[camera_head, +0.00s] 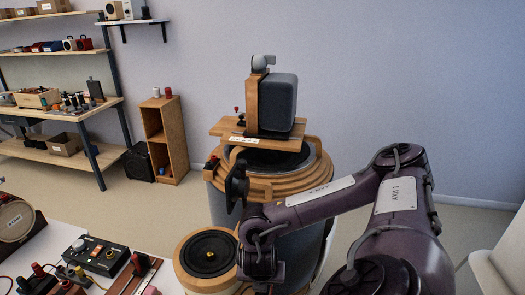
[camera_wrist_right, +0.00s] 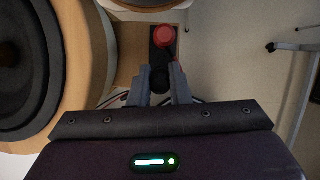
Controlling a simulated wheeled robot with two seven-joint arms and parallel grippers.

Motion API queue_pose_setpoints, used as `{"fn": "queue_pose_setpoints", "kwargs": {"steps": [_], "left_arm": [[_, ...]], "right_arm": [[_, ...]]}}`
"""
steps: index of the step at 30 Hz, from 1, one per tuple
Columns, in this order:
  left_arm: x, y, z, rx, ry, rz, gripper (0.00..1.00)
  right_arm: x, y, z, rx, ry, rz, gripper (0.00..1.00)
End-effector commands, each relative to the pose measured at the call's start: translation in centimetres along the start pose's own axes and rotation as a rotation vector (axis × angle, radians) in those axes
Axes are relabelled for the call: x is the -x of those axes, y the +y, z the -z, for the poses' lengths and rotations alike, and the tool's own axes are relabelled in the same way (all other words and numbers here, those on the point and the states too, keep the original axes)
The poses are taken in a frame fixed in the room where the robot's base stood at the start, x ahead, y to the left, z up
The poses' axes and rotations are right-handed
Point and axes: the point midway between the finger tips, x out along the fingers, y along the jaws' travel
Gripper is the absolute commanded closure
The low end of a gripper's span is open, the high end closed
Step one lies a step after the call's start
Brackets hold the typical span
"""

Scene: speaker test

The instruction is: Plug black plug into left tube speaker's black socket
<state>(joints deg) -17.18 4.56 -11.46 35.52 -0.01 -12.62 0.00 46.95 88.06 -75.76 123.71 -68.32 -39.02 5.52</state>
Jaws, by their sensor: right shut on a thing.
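My right gripper (camera_head: 238,182) is beside the terminal block (camera_head: 211,164) on the left side of the large round grey speaker (camera_head: 222,203) with wooden rings. In the right wrist view, my right gripper (camera_wrist_right: 164,84) is shut on a dark round piece, apparently the black plug (camera_wrist_right: 160,78). It lies in line with the red terminal (camera_wrist_right: 163,36) on a black strip. The black socket is not clearly seen; fingers and plug hide that spot. I cannot tell whether the plug is in a socket. My left gripper is not in view.
A lower round speaker (camera_head: 184,263) with a wooden rim stands at the front. A grey box speaker (camera_head: 272,104) sits on a wooden board above the large one. A bench with a black control box (camera_head: 98,256) and wires is at lower left. Shelves (camera_head: 75,115) stand behind.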

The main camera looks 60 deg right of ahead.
Motion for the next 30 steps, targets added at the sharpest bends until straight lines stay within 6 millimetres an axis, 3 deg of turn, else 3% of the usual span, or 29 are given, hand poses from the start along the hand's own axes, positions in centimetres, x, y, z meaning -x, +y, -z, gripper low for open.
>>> {"fn": "queue_pose_setpoints", "kwargs": {"steps": [16, 17, 22, 30], "left_arm": [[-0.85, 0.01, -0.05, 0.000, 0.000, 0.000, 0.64], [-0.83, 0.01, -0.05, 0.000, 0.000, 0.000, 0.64], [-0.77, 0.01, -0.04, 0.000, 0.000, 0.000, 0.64], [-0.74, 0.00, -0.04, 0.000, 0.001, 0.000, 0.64]], "right_arm": [[-1.04, -0.03, 0.46, 0.000, 0.001, 0.001, 1.00], [-1.02, -0.03, 0.45, 0.000, 0.001, 0.001, 0.82], [-0.95, -0.01, 0.41, 0.000, 0.001, 0.000, 0.60], [-0.91, -0.01, 0.38, 0.000, 0.000, 0.000, 0.58]]}}
